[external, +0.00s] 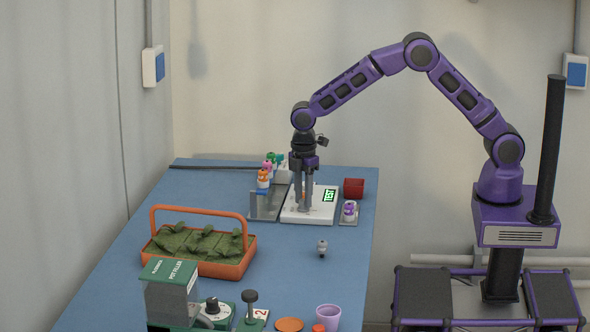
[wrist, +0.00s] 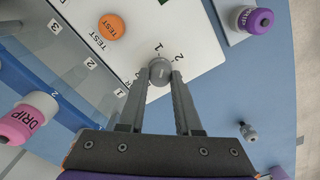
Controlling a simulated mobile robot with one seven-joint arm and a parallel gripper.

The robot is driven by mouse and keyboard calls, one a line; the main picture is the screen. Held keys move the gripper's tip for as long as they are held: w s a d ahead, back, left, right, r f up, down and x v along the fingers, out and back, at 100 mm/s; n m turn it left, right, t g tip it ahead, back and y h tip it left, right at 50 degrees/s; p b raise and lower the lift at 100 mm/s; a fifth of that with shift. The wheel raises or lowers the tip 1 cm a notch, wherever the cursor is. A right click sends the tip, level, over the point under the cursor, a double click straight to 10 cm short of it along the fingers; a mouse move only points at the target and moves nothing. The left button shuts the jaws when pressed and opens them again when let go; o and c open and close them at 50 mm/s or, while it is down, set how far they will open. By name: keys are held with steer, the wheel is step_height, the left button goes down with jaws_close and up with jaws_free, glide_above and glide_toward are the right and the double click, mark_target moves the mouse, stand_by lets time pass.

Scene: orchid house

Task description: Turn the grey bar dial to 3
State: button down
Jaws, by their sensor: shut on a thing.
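The white panel box (external: 292,214) stands on the blue table. In the wrist view the panel (wrist: 187,32) bears an orange TEST button (wrist: 111,27) and printed numbers, with 1 and 2 readable beyond the dial. The grey dial (wrist: 159,68) sits between the tips of my gripper (wrist: 160,77). My gripper (external: 304,207) points straight down over the panel and is shut on the dial. The fingers cover part of the scale, and I cannot tell which number the dial points to.
Left of the panel is a grey numbered rack (external: 264,210) with coloured bottles behind. A purple-capped bottle (external: 349,210) and red box (external: 354,188) stand right. A small grey object (external: 322,248), an orange basket (external: 205,265) and a green machine (external: 172,292) are nearer the camera.

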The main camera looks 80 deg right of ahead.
steer(key=m, duration=0.4)
steer(key=shift+m+p, duration=0.3)
steer(key=shift+p, duration=0.1)
steer(key=m+p, duration=0.1)
steer(key=m, duration=0.4)
steer(key=shift+m, duration=0.3)
steer(key=m, duration=0.4)
steer(key=shift+p, duration=0.4)
steer(key=m+p, duration=0.1)
steer(key=m, duration=0.4)
steer(key=c, duration=0.6)
jaws_free()
step_height(320, 180, up, 17)
steer(key=p, duration=0.1)
steer(key=shift+r, duration=0.2)
